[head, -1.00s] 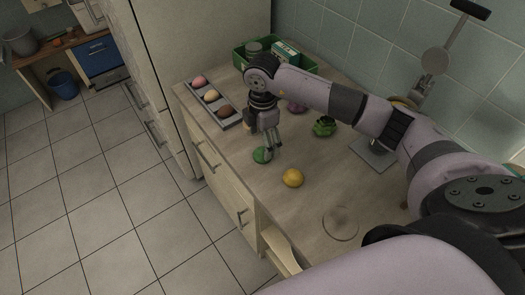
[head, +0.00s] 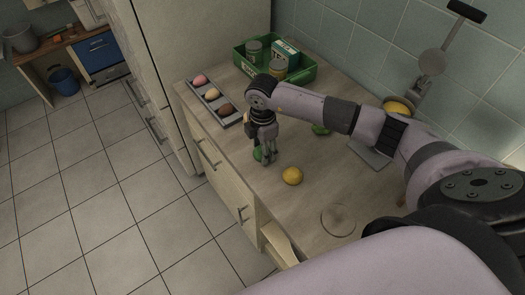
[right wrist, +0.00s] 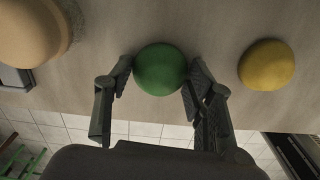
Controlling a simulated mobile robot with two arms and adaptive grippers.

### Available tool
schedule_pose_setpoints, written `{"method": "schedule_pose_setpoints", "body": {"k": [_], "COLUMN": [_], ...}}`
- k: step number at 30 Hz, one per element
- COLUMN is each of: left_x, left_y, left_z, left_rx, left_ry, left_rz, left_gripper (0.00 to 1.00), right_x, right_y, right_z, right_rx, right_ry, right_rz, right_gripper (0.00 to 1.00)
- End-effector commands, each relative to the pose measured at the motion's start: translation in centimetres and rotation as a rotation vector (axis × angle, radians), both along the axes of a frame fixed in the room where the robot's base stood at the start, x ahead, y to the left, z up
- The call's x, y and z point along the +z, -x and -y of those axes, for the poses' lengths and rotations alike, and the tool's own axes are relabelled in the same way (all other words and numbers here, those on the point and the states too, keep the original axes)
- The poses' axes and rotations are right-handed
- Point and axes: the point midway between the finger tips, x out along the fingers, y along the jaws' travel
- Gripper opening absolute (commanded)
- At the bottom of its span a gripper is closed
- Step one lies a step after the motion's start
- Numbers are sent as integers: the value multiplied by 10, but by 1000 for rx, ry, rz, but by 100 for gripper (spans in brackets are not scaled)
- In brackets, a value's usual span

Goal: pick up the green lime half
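The green lime half (head: 257,154) lies on the counter near its front edge, partly hidden by my right gripper (head: 264,160). In the right wrist view the lime half (right wrist: 160,68) shows as a round green dome. The two fingers of my right gripper (right wrist: 159,70) stand on either side of it, very close to its left and right edges. I see no clear grip on it. My left gripper is not in view.
A yellow lemon-like piece (head: 292,176) lies to the right. A tray (head: 233,122) of egg-shaped things and a green crate (head: 305,76) stand behind. A clear round dish (head: 338,219) lies nearer. A scale-like stand (head: 370,157) is at the right.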

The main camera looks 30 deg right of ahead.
Motion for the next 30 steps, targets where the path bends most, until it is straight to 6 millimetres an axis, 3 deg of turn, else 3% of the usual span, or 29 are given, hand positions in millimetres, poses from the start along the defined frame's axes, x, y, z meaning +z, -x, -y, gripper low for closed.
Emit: {"method": "schedule_pose_setpoints", "body": {"k": [12, 23, 30], "left_x": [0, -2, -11], "left_y": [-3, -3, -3], "left_z": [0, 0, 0], "left_rx": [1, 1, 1], "left_ry": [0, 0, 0], "left_rz": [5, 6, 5], "left_gripper": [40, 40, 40], "right_x": [0, 6, 39], "right_y": [0, -1, -2], "right_z": [0, 0, 0], "right_rx": [0, 0, 1], "right_ry": [0, -1, 0], "right_rz": [0, 3, 7], "right_gripper": [20, 20, 20]}}
